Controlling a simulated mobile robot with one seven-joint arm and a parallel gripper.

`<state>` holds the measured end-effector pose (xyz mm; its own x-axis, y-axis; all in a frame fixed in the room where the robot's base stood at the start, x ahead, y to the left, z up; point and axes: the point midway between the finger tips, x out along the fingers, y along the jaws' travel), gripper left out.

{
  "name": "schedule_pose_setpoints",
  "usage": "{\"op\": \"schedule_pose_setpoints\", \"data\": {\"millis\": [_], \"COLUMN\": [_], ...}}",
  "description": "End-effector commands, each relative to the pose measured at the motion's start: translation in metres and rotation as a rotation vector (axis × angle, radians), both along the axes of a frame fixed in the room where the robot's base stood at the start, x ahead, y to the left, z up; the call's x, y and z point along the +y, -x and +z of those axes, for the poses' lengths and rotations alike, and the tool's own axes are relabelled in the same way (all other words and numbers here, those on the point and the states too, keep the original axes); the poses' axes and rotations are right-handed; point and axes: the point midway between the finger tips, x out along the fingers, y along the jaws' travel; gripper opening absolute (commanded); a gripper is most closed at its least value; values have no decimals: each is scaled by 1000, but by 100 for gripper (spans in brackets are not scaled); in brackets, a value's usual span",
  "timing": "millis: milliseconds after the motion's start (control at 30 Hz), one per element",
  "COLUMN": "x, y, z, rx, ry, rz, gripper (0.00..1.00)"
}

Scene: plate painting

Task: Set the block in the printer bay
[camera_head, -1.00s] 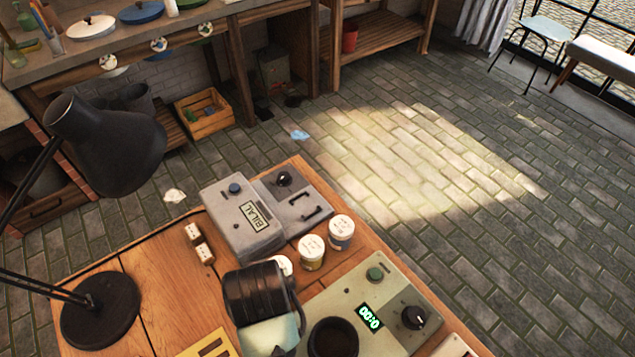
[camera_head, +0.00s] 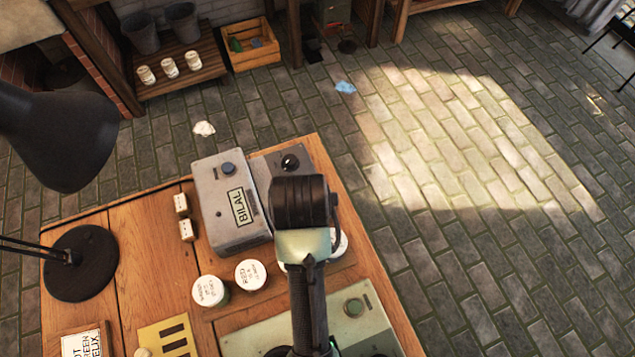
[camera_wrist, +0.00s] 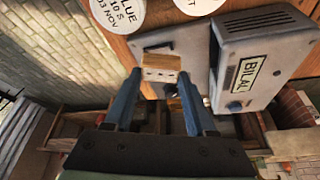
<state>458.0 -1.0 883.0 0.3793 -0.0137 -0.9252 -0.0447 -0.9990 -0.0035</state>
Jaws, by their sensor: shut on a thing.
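My gripper (camera_wrist: 159,76) is shut on a small block (camera_wrist: 161,62) with a pale, dotted face and tan wood sides. It holds the block at its fingertips in front of the printer's lower flat part in the wrist view. The grey printer (camera_head: 228,205) has a raised box with a "BILAL" label and a flat section with a black knob. It also shows in the wrist view (camera_wrist: 262,40). In the head view my wrist covers part of the flat section and hides the fingers and the block. I cannot tell whether the block touches the printer.
Two small pale blocks (camera_head: 184,218) stand left of the printer. White-lidded jars (camera_head: 251,274) stand in front of it. A green device (camera_head: 353,307) is at the front right, a yellow slotted plate (camera_head: 170,340) at the front, and a black lamp (camera_head: 78,262) at the left.

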Motion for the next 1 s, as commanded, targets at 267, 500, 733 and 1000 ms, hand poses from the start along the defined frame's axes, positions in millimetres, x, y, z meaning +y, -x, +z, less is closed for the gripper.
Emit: {"op": "schedule_pose_setpoints", "data": {"millis": [267, 500, 733, 1000], "x": [11, 12, 4, -2], "y": [-18, -38, -52, -56], "z": [1, 13, 29, 30], "rx": [-2, -2, -1, 5], "ry": [2, 6, 7, 8], "rz": [-290, -687, -1039, -1212], "gripper": [4, 4, 4, 4]}}
